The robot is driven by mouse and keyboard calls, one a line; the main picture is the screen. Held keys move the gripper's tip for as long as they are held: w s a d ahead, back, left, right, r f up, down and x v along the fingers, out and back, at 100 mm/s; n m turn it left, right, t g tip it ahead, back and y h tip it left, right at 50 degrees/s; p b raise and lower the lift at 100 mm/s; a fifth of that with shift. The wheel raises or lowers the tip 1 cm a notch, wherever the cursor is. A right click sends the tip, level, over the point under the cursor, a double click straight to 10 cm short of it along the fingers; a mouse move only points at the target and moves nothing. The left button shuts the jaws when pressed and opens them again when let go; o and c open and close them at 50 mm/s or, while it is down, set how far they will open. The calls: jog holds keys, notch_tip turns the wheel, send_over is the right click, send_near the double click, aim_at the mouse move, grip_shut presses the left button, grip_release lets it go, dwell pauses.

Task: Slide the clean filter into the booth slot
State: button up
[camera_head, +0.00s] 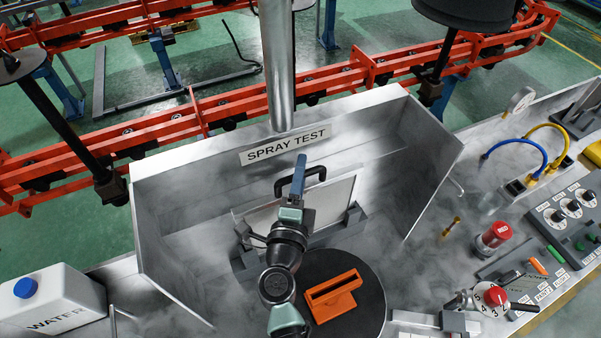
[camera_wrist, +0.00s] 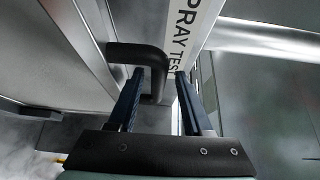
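The filter (camera_head: 325,205) is a pale flat panel with a grey frame and a black handle (camera_head: 318,172) on its top edge. It stands upright in the spray booth, between two dark grey slot brackets (camera_head: 355,217). Whether it is fully seated cannot be told, as my arm hides part of its lower edge. My gripper (camera_head: 301,160) is at the handle. In the wrist view, my gripper's blue fingers (camera_wrist: 159,75) are apart, with the bent end of the handle (camera_wrist: 152,62) between them and a gap beside the right finger. The panel (camera_wrist: 78,40) is at left there.
The booth's metal walls (camera_head: 432,150) flank the filter, with a SPRAY TEST sign (camera_head: 287,145) behind. An orange part (camera_head: 333,296) lies on a dark turntable (camera_head: 368,318) in front. A water can (camera_head: 50,298) stands left; gauges, hoses and a control panel (camera_head: 570,215) are right.

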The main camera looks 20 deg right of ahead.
jog(key=shift+f, duration=0.15)
jog(key=shift+s, duration=0.1)
jog(key=shift+s+a, duration=0.15)
jog(key=shift+s, duration=0.1)
jog(key=b+v, duration=0.2)
jog(key=v, duration=1)
jog(key=shift+a, duration=0.1)
